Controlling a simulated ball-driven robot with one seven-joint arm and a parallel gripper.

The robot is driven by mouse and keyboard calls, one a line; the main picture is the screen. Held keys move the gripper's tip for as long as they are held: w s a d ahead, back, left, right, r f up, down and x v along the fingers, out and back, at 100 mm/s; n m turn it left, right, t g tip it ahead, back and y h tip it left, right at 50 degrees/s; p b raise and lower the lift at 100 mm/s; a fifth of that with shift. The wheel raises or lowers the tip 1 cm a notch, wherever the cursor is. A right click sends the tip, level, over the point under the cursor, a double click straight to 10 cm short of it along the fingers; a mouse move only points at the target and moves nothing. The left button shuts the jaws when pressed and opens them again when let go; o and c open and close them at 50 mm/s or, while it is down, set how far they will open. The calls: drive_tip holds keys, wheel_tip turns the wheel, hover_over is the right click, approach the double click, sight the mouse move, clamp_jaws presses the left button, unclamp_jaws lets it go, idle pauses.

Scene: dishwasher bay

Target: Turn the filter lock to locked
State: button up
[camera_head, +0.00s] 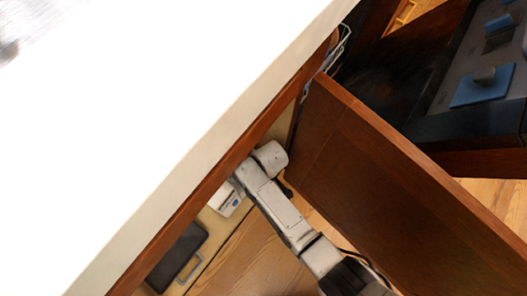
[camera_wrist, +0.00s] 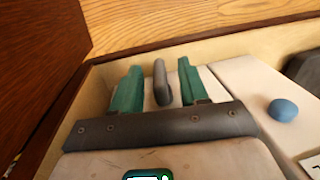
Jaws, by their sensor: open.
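My gripper (camera_wrist: 158,77) is open in the wrist view, with one green finger on each side of a dark grey upright lever (camera_wrist: 160,84). The lever shows between the fingers with a visible gap on both sides. It may be the filter lock, but no marking shows whether it is locked or unlocked. A rounded blue knob (camera_wrist: 284,110) sits on a pale block to the right of the gripper. In the head view my arm reaches under the counter edge, and the gripper's fingers and the lever are hidden there.
The white counter (camera_head: 120,130) covers the left of the head view. A brown wooden panel (camera_head: 400,185) stands right of my arm. A dark case with a handle (camera_head: 178,258) lies at lower left. A pale wooden rim (camera_wrist: 220,47) runs behind the fingers. A blue plate (camera_head: 484,88) lies far right.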

wheel_tip(320, 180, up, 7)
drive_tip(key=p, duration=0.4)
drive_tip(key=shift+w+d+r, duration=0.2)
drive_tip(key=shift+w+d, duration=0.1)
drive_tip(key=shift+w, duration=0.1)
drive_tip(key=shift+c, duration=0.4)
